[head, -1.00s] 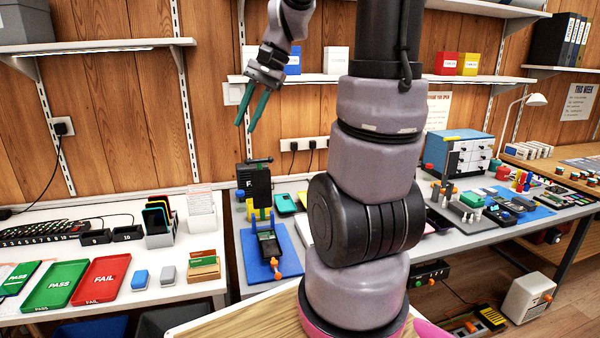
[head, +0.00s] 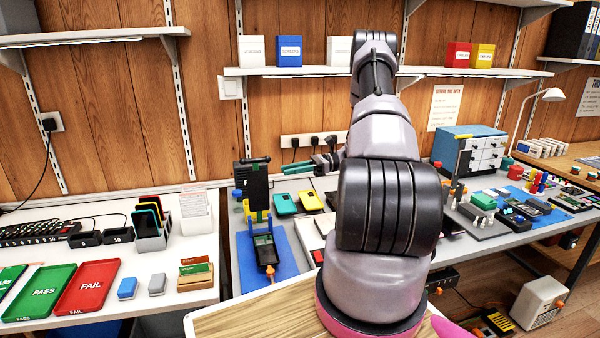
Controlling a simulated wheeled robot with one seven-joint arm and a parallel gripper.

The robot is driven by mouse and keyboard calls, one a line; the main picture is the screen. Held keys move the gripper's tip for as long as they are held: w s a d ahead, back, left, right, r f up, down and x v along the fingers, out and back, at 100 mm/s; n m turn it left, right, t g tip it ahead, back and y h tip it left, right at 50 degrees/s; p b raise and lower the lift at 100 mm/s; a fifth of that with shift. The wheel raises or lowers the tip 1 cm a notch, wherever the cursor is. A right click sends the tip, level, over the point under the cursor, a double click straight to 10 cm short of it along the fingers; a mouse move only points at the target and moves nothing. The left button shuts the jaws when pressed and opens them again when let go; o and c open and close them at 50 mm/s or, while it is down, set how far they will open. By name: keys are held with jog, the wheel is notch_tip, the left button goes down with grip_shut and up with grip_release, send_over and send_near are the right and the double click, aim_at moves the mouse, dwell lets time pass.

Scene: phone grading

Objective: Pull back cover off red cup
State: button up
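A black upright panel (head: 256,186) with a pale mark, which looks like a phone back cover, is on a stand on the blue mat (head: 286,262). A dark phone-like device (head: 264,252) lies low at the front of that stand. I cannot make out a red cup on the stand; it may be hidden behind the panel. My gripper (head: 298,168) has teal fingers that point left toward the stand. It is to the right of the panel, apart from it. The fingers look parted and empty, though they are small and partly behind my arm.
Teal and yellow phones (head: 311,201) lie right of the stand. My arm hides the middle of the bench. Green and red trays (head: 88,288) and a card box (head: 195,274) are on the left table. A shelf (head: 310,71) with boxes runs above.

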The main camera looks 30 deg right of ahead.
jog(key=w+a+f+m+t, duration=0.1)
jog(key=w+a+f, duration=0.1)
jog(key=a, duration=0.4)
dwell(0.6)
jog(key=shift+w+a, duration=0.1)
grip_shut()
jog(key=shift+s, duration=0.2)
dwell(0.4)
jog(key=shift+s+a+r, duration=0.15)
jog(key=shift+s+r, duration=0.6)
jog(key=shift+r, duration=0.3)
jog(key=shift+s+a+r, duration=0.15)
jog(key=shift+s+r, duration=0.6)
jog(key=shift+r, duration=0.25)
